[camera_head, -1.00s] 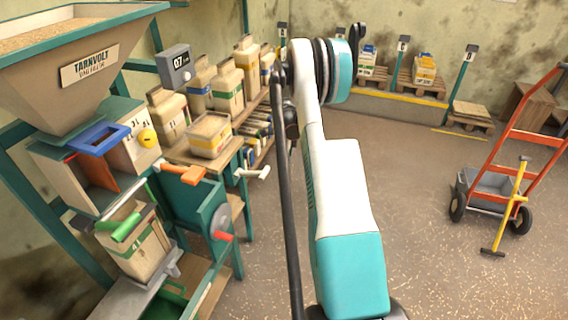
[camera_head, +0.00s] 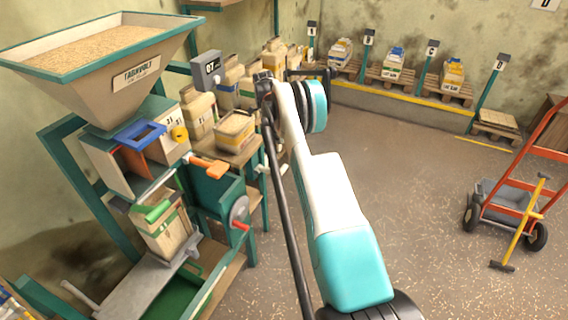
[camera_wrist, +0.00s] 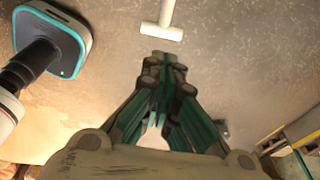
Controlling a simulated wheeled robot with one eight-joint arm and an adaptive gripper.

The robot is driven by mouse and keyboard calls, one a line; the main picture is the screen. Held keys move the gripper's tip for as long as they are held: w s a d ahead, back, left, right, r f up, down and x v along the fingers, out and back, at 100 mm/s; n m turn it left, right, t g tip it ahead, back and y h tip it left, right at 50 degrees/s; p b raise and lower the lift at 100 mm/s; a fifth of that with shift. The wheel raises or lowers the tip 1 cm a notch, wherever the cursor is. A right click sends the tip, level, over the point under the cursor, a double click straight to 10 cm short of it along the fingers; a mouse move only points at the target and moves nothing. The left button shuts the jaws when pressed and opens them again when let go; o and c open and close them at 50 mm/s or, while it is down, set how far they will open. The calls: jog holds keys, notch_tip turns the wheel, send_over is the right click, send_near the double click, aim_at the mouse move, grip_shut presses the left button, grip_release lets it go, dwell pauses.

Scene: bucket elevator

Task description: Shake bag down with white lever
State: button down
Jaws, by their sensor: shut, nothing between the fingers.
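The white lever (camera_head: 262,169) sticks out to the right of the filling machine in the head view, partly hidden by my arm. In the wrist view a white T-shaped handle (camera_wrist: 162,31) lies just beyond my gripper (camera_wrist: 166,60). My fingertips are together, empty, and apart from the handle. In the head view my gripper cannot be made out.
An orange handle (camera_head: 210,168) and a red crank handle (camera_head: 240,227) stick out near the white lever. A table of filled bags (camera_head: 235,130) stands behind. A hand truck (camera_head: 530,175) and cart are at the right. The floor between is clear.

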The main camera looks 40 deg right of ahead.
aim_at(284, 170)
jog(key=shift+f, duration=0.1)
jog(key=s+f+b, duration=0.1)
jog(key=f, duration=0.3)
jog(key=f+b, duration=0.1)
jog(key=f, duration=0.4)
jog(key=s+d+f+b, duration=0.1)
jog(key=f, duration=0.3)
jog(key=shift+s+f+b, duration=0.3)
jog(key=shift+f+b, duration=0.05)
jog(key=shift+s+f, duration=0.1)
jog(key=shift+s, duration=0.1)
